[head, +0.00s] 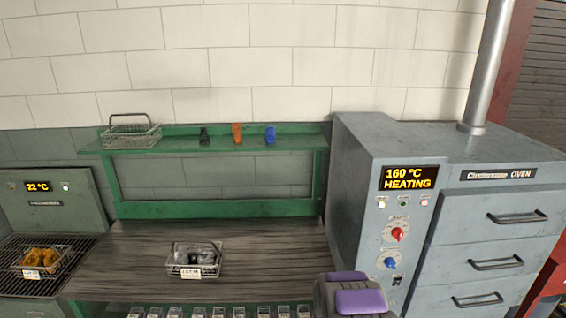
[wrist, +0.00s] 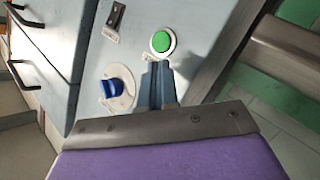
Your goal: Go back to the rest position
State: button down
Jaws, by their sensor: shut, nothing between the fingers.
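My gripper (wrist: 156,72) shows in the wrist view, with its fingers shut and empty. Its tips are just below a green button (wrist: 161,42) and to the right of a blue knob (wrist: 115,88) on a grey-blue panel; I cannot tell whether they touch the panel. In the head view, the purple part of my arm (head: 360,301) is at the bottom, in front of the lower oven (head: 350,200) area. My fingertips are not visible there. The oven display (head: 409,177) reads 160 °C HEATING, above a red knob (head: 398,234) and a blue knob.
A wire basket of dark parts (head: 193,260) sits on the workbench (head: 120,262). Another basket of orange parts (head: 43,260) is on the left rack. A green shelf (head: 180,145) holds an empty basket and three small objects. Several small containers line the front below the bench.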

jog(key=s+a+r+g+y, duration=0.2)
jog(key=a+r+y, duration=0.4)
jog(key=a+r, duration=0.4)
jog(key=s+a+r+g+y, duration=0.35)
jog(key=s+a+r, duration=0.3)
jog(key=s, duration=0.45)
jog(key=s+r+g, duration=0.2)
jog(key=s+r, duration=0.1)
jog(key=s, duration=1)
jog(key=s+d+r+g, duration=0.1)
jog(key=s+r+g, duration=0.2)
jog(key=s, duration=1)
jog(key=s+d+r+g, duration=0.1)
jog(key=s+r+g, duration=0.2)
jog(key=s, duration=1)
jog(key=shift+d+r, duration=0.15)
jog(key=shift+r, duration=0.45)
